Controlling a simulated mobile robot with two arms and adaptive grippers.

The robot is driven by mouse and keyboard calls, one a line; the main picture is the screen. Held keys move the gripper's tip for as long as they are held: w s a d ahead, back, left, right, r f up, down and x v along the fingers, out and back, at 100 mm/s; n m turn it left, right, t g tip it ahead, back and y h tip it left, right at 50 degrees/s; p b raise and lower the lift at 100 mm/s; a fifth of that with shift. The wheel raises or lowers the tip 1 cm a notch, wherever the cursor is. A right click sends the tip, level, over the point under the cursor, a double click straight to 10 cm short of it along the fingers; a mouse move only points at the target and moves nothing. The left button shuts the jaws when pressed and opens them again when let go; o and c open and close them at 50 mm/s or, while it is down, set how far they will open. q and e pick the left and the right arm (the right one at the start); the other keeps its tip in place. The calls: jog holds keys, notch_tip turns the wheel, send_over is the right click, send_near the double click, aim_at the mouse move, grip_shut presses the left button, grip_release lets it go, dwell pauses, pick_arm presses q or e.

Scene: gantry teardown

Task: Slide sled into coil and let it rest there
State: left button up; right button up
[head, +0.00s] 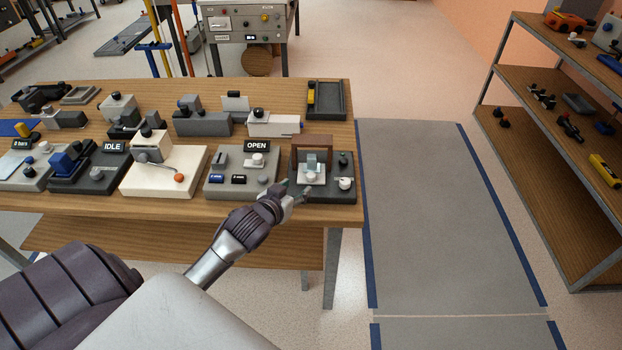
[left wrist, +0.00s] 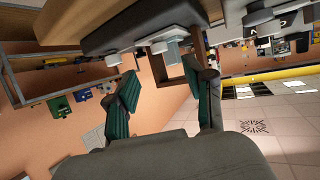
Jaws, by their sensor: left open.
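The coil looks to be the brown upright frame (head: 314,141) at the back of a dark base unit (head: 340,195) on the table's right front corner. The sled looks to be the pale plate (head: 311,174) in front of the frame, with a grey block on it and a round knob at its front. My left gripper (head: 296,190) is at the unit's front left, close to the sled's knob; I cannot tell whether it touches. In the left wrist view the green-padded fingers (left wrist: 166,102) are apart with nothing between them, and the brown frame (left wrist: 175,75) shows beyond. My right gripper is not in view.
A dark tray (head: 327,114) lies behind. A shelf rack (head: 560,130) stands right, past clear floor.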

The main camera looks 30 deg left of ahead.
aim_at(310, 177)
pick_arm(q)
jog(key=x, duration=0.4)
jog(key=shift+r, duration=0.15)
jog(key=x, duration=0.3)
jog(key=shift+w, duration=0.35)
jog(key=shift+w+f, duration=0.25)
jog(key=shift+f, duration=0.05)
jog(key=shift+w, duration=0.15)
grip_shut()
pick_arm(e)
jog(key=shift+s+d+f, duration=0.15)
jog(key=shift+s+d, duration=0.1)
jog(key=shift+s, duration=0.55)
